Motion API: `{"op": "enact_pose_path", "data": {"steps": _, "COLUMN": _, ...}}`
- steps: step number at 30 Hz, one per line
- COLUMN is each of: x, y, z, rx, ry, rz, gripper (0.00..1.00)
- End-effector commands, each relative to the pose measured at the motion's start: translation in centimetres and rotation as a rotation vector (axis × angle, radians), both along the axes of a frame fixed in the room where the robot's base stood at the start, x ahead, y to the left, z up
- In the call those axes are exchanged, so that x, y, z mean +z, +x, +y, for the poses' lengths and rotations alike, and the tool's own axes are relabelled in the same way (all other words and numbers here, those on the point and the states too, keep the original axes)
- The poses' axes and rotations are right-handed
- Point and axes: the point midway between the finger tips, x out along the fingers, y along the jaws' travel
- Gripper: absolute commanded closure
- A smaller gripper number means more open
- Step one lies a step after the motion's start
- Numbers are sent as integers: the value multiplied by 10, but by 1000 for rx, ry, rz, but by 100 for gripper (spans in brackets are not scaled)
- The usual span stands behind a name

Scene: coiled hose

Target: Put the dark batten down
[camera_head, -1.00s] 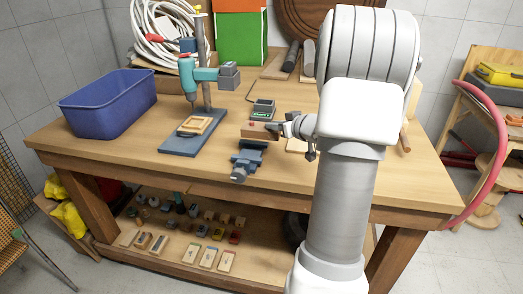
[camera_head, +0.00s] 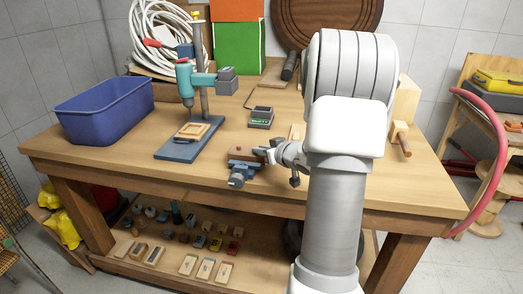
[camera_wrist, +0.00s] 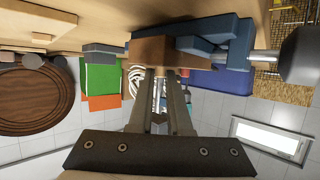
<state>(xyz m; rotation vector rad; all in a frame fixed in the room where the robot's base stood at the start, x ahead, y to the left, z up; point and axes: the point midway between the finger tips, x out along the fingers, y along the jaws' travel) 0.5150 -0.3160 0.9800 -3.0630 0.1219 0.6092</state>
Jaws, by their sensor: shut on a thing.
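The dark batten, a short brown wooden piece (camera_head: 243,154), is held at the tips of my gripper (camera_head: 268,153). In the wrist view the fingers (camera_wrist: 168,74) are shut on the batten (camera_wrist: 158,50). A small blue-grey vise (camera_head: 241,173) stands at the bench's front edge, and the batten appears at its upper part. The vise also shows in the wrist view (camera_wrist: 222,40), right beside the batten. I cannot tell whether the batten touches the vise or lies in its jaws.
A drill stand (camera_head: 178,151) and a blue bin (camera_head: 105,112) stand to the left on the workbench (camera_head: 325,182). A small dark device (camera_head: 261,116) lies behind the vise. A dark rod (camera_head: 289,66) lies at the back. Bare bench top lies between bin and stand.

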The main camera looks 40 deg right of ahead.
Motion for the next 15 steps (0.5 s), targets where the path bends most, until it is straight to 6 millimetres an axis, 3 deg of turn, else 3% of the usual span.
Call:
{"op": "enact_pose_path", "data": {"steps": 1, "x": -1, "y": 0, "z": 0, "rx": 0, "ry": 1, "rz": 0, "gripper": 80}}
{"op": "enact_pose_path", "data": {"steps": 6, "x": -1, "y": 0, "z": 0, "rx": 0, "ry": 0, "rz": 0, "gripper": 54}}
{"op": "enact_pose_path", "data": {"steps": 15, "x": 2, "y": 0, "z": 0, "rx": 0, "ry": 0, "rz": 0, "gripper": 54}}
